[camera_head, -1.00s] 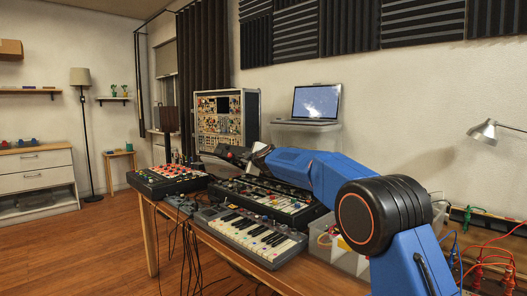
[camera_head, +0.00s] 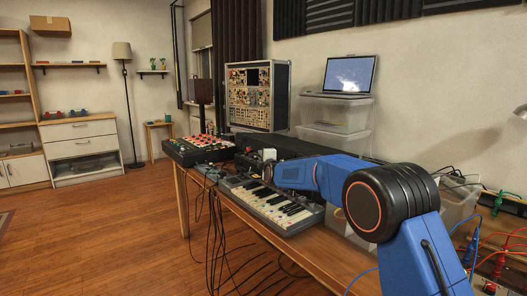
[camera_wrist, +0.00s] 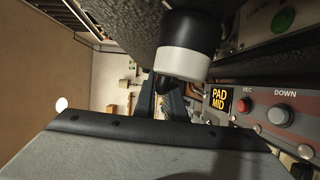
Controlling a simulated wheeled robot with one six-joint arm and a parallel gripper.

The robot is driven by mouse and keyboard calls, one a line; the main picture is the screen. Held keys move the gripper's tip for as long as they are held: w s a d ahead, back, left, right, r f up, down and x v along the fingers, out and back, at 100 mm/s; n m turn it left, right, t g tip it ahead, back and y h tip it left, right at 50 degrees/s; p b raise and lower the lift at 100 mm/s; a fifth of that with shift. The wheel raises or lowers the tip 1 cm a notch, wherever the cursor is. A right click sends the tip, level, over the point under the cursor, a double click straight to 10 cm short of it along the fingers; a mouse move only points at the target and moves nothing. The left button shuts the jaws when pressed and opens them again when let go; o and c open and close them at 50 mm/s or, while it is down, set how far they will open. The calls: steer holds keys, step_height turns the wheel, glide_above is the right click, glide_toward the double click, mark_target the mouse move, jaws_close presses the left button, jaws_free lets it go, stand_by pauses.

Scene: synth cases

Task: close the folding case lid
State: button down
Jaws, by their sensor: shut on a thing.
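The folding case (camera_head: 243,164) lies on the table behind a small keyboard. Its dark lid (camera_head: 300,146) is partly lowered over the panel. In the wrist view the lid's black edge strip (camera_wrist: 90,125), with screws, and its grey face (camera_wrist: 150,160) fill the bottom. The control panel (camera_wrist: 255,112) with red and grey buttons shows at the right, apart from the lid. My gripper (camera_wrist: 170,103) is shut on the lid's edge; the strip hides the contact. In the head view my arm hides part of the case and the fingertips are hard to make out.
A small keyboard (camera_head: 272,207) sits at the table's front edge, with cables hanging below. A pad controller (camera_head: 200,149) is at the left end. A modular rack (camera_head: 258,96) and clear bins (camera_head: 334,112) with a laptop (camera_head: 349,75) stand behind. Open floor lies left.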

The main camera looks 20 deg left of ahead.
steer(key=shift+f, duration=0.6)
steer(key=c, duration=2.1)
jaws_free()
steer(key=shift+r, duration=0.1)
steer(key=shift+s, duration=0.1)
steer(key=shift+s, duration=0.1)
steer(key=v, duration=1.7)
steer(key=shift+s+f, duration=0.1)
steer(key=shift+f, duration=0.2)
